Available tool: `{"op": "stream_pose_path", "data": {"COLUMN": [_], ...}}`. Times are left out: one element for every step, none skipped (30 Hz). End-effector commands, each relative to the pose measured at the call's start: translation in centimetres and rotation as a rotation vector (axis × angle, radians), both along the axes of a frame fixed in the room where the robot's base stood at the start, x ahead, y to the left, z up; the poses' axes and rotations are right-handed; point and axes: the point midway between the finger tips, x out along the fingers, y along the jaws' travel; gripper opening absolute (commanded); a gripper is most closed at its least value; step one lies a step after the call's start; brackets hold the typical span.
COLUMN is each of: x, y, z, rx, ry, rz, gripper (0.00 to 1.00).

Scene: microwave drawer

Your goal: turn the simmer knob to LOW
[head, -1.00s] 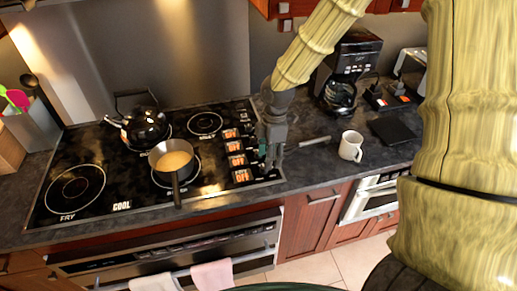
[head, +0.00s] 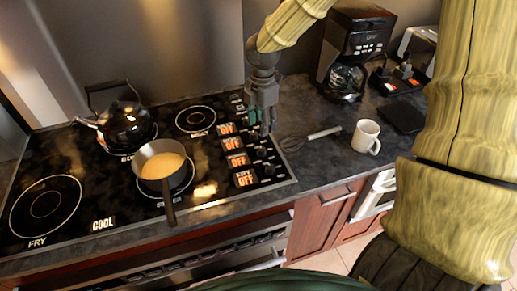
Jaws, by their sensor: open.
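A column of dark knobs (head: 268,169) runs along the right edge of the black cooktop (head: 110,240). Beside them are several orange displays (head: 237,160) that read OFF. The lowest display seems to be labelled FRY; the other labels are too small to read, so I cannot tell which knob is simmer. My gripper (head: 264,130) is open and empty, pointing down at the upper part of the knob column. It hides some of the knobs there. I cannot tell whether it touches one.
A saucepan (head: 160,164) of yellowish liquid sits on the simmer burner, its handle toward the front. A black kettle (head: 126,126) stands behind it. Right of the cooktop lie a whisk (head: 312,138), a white mug (head: 366,136) and a coffee maker (head: 348,60).

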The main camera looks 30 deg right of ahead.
Motion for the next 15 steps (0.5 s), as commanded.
{"op": "stream_pose_path", "data": {"x": [-0.1, -0.1, -0.2, -0.2, -0.3, -0.3, -0.4, -0.4, -0.5, -0.6, -0.6, -0.6, -0.6, -0.7, -0.7], "y": [-0.1, -0.2, -0.3, -0.4, -0.5, -0.6, -0.7, -0.7, -0.8, -0.9, -0.9, -1.0, -1.0, -1.0, -1.0], "z": [-0.9, -1.0, -1.1, -1.2, -1.3, -1.3, -1.4, -1.5, -1.7, -2.0, -2.2, -2.6, -2.9, -3.2, -3.7], "rx": [0.0, 0.0, 0.0, 0.0, 0.0, 0.0, 0.0, 0.0, 0.0, 0.0, -0.001, -0.001, 0.0, 0.0, 0.0], "ry": [-0.001, -0.001, -0.001, -0.001, -0.001, -0.001, 0.0, 0.0, 0.001, 0.001, 0.002, 0.002, 0.002, 0.002, 0.003], "rz": [-0.002, -0.003, -0.005, -0.006, -0.008, -0.01, -0.011, -0.013, -0.014, -0.015, -0.015, -0.015, -0.015, -0.016, -0.017], "gripper": [0.47, 0.47, 0.47, 0.47, 0.47, 0.47, 0.47, 0.47, 0.47, 0.47, 0.47, 0.47, 0.47, 0.47, 0.47]}}
